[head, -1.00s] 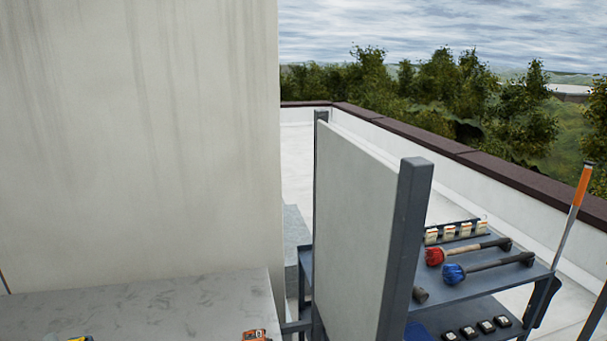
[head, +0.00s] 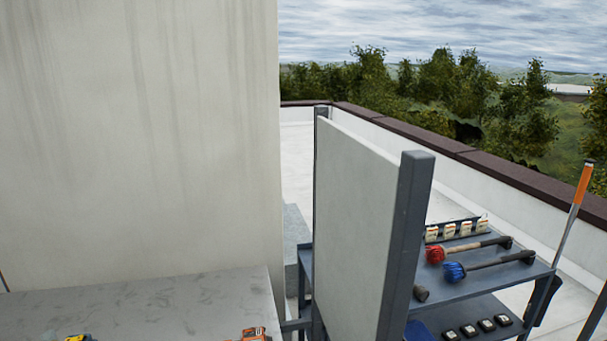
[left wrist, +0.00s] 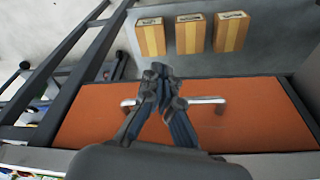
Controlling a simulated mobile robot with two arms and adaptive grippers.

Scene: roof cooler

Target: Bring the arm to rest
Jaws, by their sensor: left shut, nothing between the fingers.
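My left gripper (left wrist: 162,88) shows in the left wrist view. Its dark fingers are shut together with nothing between them. It is over an orange panel (left wrist: 255,115) that carries a silver bar handle (left wrist: 205,101). The fingers overlap the middle of the handle in the picture; I cannot tell whether they touch it. Neither gripper shows in the head view, and my right gripper is in no view.
Several tan boxes (left wrist: 187,35) stand beyond the orange panel. In the head view, a cart (head: 475,276) with brushes stands behind an upright panel (head: 355,215). A grey counter (head: 150,305) at lower left holds yellow (head: 78,338) and orange (head: 255,334) items at its near edge.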

